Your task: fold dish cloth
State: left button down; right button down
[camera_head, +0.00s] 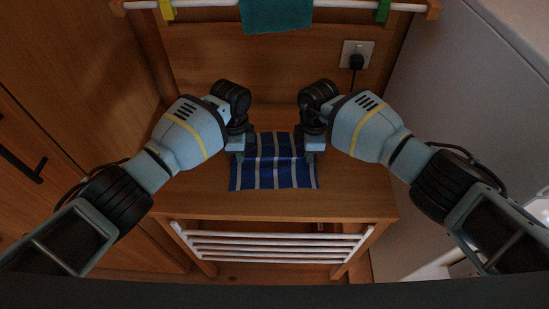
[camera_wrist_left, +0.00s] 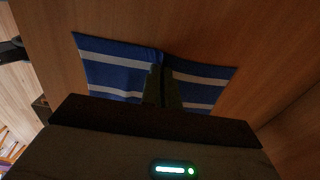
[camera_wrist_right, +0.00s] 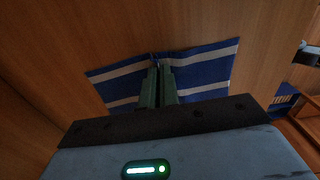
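The dish cloth (camera_head: 273,174), blue with pale stripes, lies spread on a wooden bench top (camera_head: 210,200). My left gripper (camera_head: 238,157) points down at the cloth's left edge, and my right gripper (camera_head: 310,157) points down at its right edge. In the left wrist view the fingers (camera_wrist_left: 162,80) are close together and the cloth (camera_wrist_left: 120,72) puckers between their tips. In the right wrist view the fingers (camera_wrist_right: 157,80) are also close together, with the cloth (camera_wrist_right: 200,70) pinched into a ridge at the tips.
A rail (camera_head: 340,4) at the back carries a teal towel (camera_head: 276,14). A socket with a black plug (camera_head: 356,62) is on the back panel. A white slatted rack (camera_head: 270,246) sits below the bench top. Bare wood surrounds the cloth.

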jog(key=shift+s+f, duration=0.1)
